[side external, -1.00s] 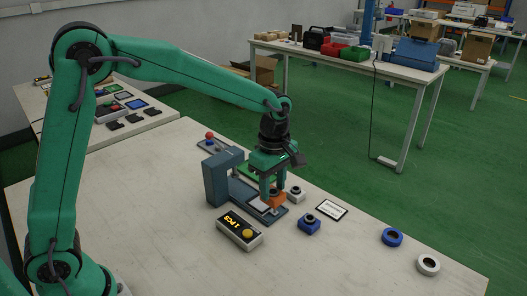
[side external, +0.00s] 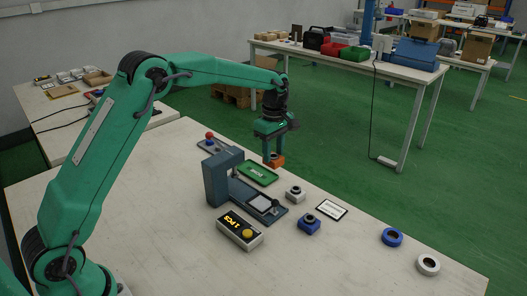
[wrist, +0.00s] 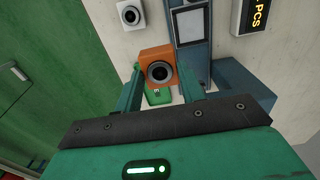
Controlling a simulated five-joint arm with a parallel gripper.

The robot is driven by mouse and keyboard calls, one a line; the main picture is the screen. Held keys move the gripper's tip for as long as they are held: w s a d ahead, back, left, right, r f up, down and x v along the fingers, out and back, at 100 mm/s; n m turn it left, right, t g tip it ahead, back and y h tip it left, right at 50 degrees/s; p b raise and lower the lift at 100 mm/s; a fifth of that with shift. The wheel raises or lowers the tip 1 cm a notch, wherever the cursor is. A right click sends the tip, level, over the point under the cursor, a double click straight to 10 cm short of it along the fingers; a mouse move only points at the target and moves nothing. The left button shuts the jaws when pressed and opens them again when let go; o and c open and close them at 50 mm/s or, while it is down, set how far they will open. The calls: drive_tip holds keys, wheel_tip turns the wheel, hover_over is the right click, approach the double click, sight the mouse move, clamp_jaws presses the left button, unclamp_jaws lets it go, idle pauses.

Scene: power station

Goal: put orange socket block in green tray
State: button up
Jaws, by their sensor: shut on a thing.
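My gripper (side external: 273,156) is shut on the orange socket block (side external: 277,160) and holds it above the table, near the tray's right end in the side view. In the wrist view the orange block (wrist: 158,54), with its dark round socket, sits between the fingertips of my gripper (wrist: 158,75). The green tray (side external: 258,174) lies flat on the table behind the grey press-like fixture. In the wrist view only a part of the green tray (wrist: 158,98) shows below the block; the rest is hidden.
The grey fixture (side external: 217,178) with its slide stands left of the tray. A white socket block (side external: 295,194), a blue socket block (side external: 309,224) and a counter box (side external: 240,230) are nearer.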

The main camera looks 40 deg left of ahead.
drive_tip(key=shift+w+a, duration=0.2)
drive_tip(key=shift+a, duration=0.05)
drive_tip(key=w+a+f, duration=0.1)
drive_tip(key=a+f, duration=0.1)
drive_tip(key=a, duration=0.1)
drive_tip(key=w+a+f, duration=0.1)
drive_tip(key=a+f, duration=0.1)
drive_tip(key=a, duration=0.2)
drive_tip(key=w+a+f, duration=0.1)
drive_tip(key=a+f, duration=0.2)
drive_tip(key=a, duration=0.1)
drive_tip(key=shift+w, duration=0.4)
drive_tip(key=shift+f, duration=0.15)
drive_tip(key=shift+f, duration=1.95)
drive_tip(key=shift+f, duration=0.1)
drive_tip(key=o, duration=1.1)
